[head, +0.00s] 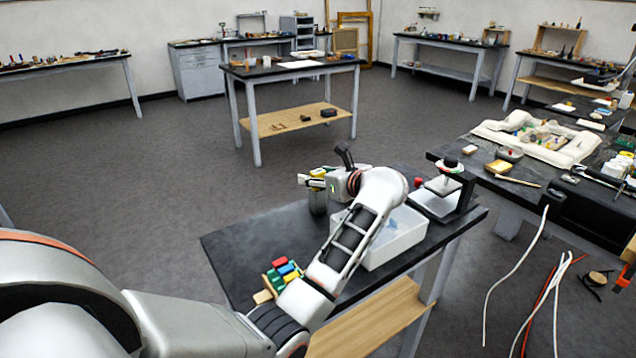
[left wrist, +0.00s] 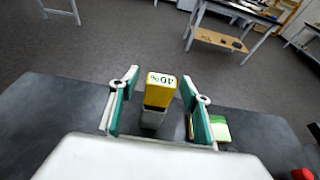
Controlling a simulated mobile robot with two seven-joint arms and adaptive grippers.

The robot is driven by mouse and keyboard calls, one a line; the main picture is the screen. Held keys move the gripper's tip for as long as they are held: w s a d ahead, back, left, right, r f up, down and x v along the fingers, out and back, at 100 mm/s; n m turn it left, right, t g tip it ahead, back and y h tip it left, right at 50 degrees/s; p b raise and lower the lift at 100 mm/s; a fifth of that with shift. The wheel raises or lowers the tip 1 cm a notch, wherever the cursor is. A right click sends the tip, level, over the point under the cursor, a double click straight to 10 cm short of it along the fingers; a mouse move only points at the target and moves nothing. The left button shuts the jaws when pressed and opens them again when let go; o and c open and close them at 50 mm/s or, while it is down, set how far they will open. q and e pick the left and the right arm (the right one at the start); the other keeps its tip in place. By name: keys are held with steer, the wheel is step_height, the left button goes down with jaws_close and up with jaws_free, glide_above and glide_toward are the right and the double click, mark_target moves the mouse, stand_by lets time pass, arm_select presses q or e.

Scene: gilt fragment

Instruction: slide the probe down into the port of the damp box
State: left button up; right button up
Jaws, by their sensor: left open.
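A yellow block marked "40%" (left wrist: 160,92), apparently the probe's top, stands between the fingers of my left gripper (left wrist: 159,86) in the left wrist view. A grey part shows beneath it. The fingers, with green inner pads, are open, with gaps on both sides of the block. In the head view my left gripper (head: 315,181) is over the far edge of the dark bench, around the yellow top (head: 318,172). A pale open-looking box (head: 397,240), probably the damp box, stands on the bench, partly behind my arm. I cannot make out its port. My right gripper is out of view.
A rack of coloured blocks (head: 284,276) sits at the bench's near left. A black press-like stand (head: 462,188) with a red knob is at the right. A green and pale block (left wrist: 220,128) lies just right of the right finger. The bench's left part (head: 240,250) is clear.

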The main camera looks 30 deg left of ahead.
arm_select(q)
steer(key=c, duration=1.2)
